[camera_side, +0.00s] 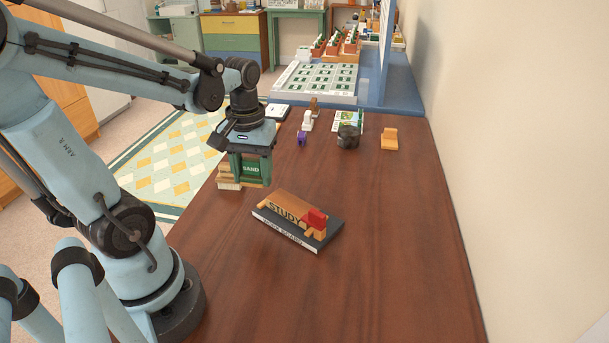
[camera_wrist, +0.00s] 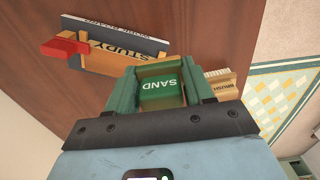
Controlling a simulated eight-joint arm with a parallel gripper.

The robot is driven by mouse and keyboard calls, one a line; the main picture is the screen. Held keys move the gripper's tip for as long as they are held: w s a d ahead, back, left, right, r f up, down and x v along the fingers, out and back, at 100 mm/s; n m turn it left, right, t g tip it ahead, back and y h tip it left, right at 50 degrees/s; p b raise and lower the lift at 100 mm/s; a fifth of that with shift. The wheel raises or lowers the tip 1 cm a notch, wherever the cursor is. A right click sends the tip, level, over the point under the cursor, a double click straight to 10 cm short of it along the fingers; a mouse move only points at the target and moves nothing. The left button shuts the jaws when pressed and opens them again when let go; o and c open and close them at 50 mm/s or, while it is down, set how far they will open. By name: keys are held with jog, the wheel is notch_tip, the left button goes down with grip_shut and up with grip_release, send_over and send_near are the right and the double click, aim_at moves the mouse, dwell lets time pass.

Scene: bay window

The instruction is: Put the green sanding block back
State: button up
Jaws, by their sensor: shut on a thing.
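The green sanding block (camera_side: 251,168), lettered SAND, is between the fingers of my gripper (camera_side: 247,174) in the side view. In the wrist view the block (camera_wrist: 159,91) shows between the two green fingers of my gripper (camera_wrist: 160,84), which are shut on it. A tan wooden part (camera_wrist: 160,67) shows right by the block's far end. I cannot tell whether the block rests in or on it. A wooden piece lettered BRUSH (camera_wrist: 221,87), with pale bristles, is just right of the gripper. The underside of the block is hidden.
A dark board (camera_side: 277,231) bears a wooden STUDY piece (camera_side: 284,205) and a red block (camera_side: 317,218), near the gripper. Farther back are a purple ring (camera_side: 302,139), a dark round object (camera_side: 348,137) and a small wooden chair-like piece (camera_side: 389,139). The table's right front is clear.

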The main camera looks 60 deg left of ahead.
send_over(235, 199)
notch_tip(235, 199, down, 6)
jog(key=shift+r, duration=0.15)
jog(key=shift+f, duration=1.95)
jog(key=shift+f, duration=0.1)
jog(key=o, duration=1.3)
notch_tip(235, 199, up, 12)
jog(key=w+d+r+m+t, duration=0.1)
jog(key=w+d+m+t, duration=0.2)
jog(key=d, duration=0.6)
jog(key=w+d+m+t, duration=0.3)
jog(key=d+m, duration=0.3)
jog(key=d, duration=0.4)
jog(key=shift+d+r+t, duration=0.25)
jog(key=shift+r+t, duration=0.15)
jog(key=shift+t, duration=0.2)
